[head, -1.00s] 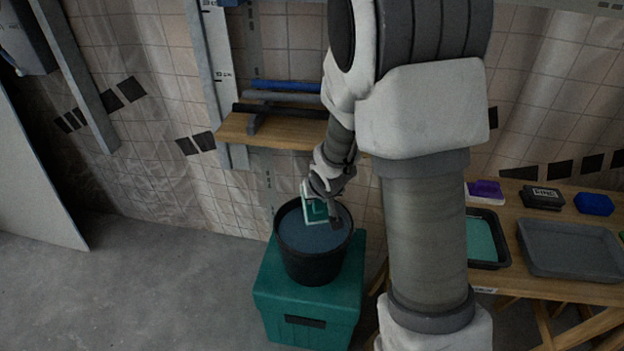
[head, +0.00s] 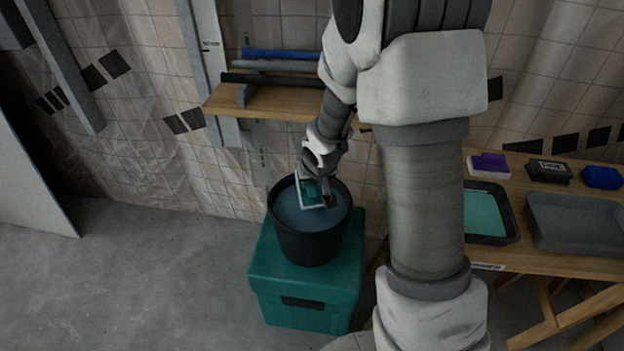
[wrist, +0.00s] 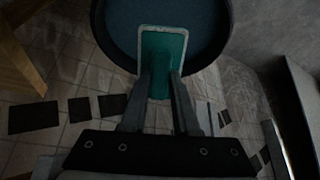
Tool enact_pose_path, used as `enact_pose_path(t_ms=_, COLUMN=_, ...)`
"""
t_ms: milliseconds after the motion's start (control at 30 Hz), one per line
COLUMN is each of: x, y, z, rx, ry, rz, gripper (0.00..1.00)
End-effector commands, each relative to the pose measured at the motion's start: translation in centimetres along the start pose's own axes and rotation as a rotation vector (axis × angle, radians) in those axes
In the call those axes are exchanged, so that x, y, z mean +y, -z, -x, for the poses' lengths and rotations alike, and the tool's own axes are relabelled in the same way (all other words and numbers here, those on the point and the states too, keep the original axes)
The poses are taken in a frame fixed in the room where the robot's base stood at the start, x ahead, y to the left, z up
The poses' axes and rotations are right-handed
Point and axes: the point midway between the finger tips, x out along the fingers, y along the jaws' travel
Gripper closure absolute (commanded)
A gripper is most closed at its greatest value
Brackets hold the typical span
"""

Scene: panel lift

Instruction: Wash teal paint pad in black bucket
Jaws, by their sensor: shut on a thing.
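The black bucket (head: 309,240) stands on a teal box and holds dark blue-grey liquid (head: 297,212). My gripper (head: 323,190) is shut on the teal paint pad (head: 312,196), which has a pale border. The pad is tilted inside the bucket's opening, at or just above the liquid; whether it touches cannot be told. In the wrist view the pad (wrist: 162,50) lies between my fingers (wrist: 161,92), in front of the liquid and across the bucket's rim (wrist: 102,40).
The teal box (head: 305,290) supports the bucket. A wooden shelf (head: 270,103) with several bars is on the wall behind. At right, a wooden table carries a tray of teal paint (head: 482,213), a grey tray (head: 575,222), a purple pad (head: 490,163) and a blue block (head: 602,177).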

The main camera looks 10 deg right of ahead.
Motion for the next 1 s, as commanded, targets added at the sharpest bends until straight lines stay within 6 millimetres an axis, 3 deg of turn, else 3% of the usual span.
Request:
enact_pose_path(t_ms=100, x=0.0, y=-1.0, z=-1.9, rx=0.0, ry=0.0, rz=-0.001, gripper=1.0)
enact_pose_path(t_ms=500, x=0.0, y=-3.0, z=-5.5, rx=0.0, ry=0.0, rz=-0.001, gripper=1.0)
enact_pose_path(t_ms=1000, x=0.0, y=-3.1, z=-5.7, rx=0.0, ry=0.0, rz=0.0, gripper=1.0)
